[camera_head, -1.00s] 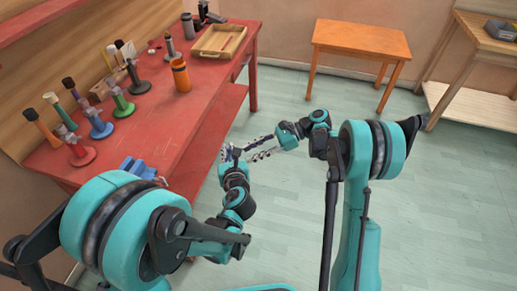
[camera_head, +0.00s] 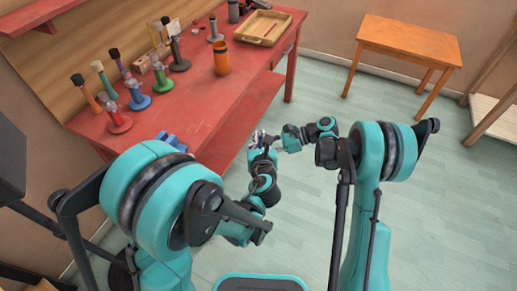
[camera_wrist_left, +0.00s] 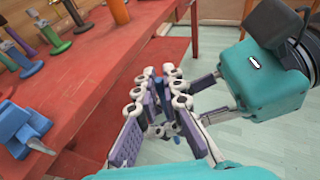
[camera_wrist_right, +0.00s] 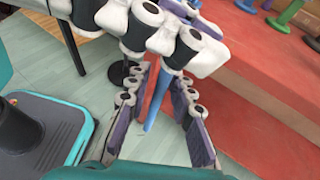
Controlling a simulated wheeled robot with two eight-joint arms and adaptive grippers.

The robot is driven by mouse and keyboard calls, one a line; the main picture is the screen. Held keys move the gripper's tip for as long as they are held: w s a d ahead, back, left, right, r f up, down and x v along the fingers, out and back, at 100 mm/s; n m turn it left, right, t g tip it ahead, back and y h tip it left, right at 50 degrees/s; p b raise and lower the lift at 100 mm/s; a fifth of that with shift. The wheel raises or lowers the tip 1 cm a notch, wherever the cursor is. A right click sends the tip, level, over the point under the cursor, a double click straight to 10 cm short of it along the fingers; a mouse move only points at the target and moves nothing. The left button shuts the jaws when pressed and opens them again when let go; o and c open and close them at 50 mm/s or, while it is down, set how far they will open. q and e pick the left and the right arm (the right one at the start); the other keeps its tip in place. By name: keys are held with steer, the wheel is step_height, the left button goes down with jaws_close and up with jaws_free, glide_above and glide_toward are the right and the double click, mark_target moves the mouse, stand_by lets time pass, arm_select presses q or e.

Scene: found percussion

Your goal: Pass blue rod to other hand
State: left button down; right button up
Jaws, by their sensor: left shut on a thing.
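The blue rod (camera_wrist_right: 155,108) shows in the right wrist view as a short blue length between the right fingers. My left gripper (camera_head: 262,140) is shut on it; in the right wrist view its white and purple finger links cover the rod's upper part. My right gripper (camera_head: 283,141) reaches in from the right, close against the left one. Its fingers (camera_wrist_right: 160,95) stand apart on both sides of the rod, with gaps visible. In the left wrist view the fingers of both grippers overlap around the left gripper (camera_wrist_left: 160,105), and most of the rod is hidden.
The red workbench (camera_head: 195,115) lies to the left of both grippers. It bears several coloured stands with mallets, an orange cup (camera_head: 221,58) and a wooden tray (camera_head: 264,27). A blue block-like object (camera_wrist_left: 22,130) sits near its front edge. A wooden table (camera_head: 410,42) stands far off; the floor between is clear.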

arm_select(q)
steer(key=c, duration=1.6)
jaws_free()
steer(key=v, duration=1.2)
steer(key=s+a+f+n+g+y, duration=0.15)
steer(key=a+n+g, duration=0.35)
steer(key=a+n, duration=0.85)
steer(key=s+a+n+h, duration=0.1)
steer(key=s+n, duration=0.1)
steer(key=n, duration=0.5)
steer(key=s+a+r+n+g, duration=0.1)
steer(key=s+n, duration=0.2)
steer(key=n, duration=0.4)
steer(key=s+n+g+h, duration=0.1)
steer(key=s+n, duration=0.2)
steer(key=n, duration=0.4)
steer(key=shift+a+r+n+h, duration=0.2)
steer(key=shift+a+n+h, duration=0.05)
steer(key=shift+a+h, duration=0.15)
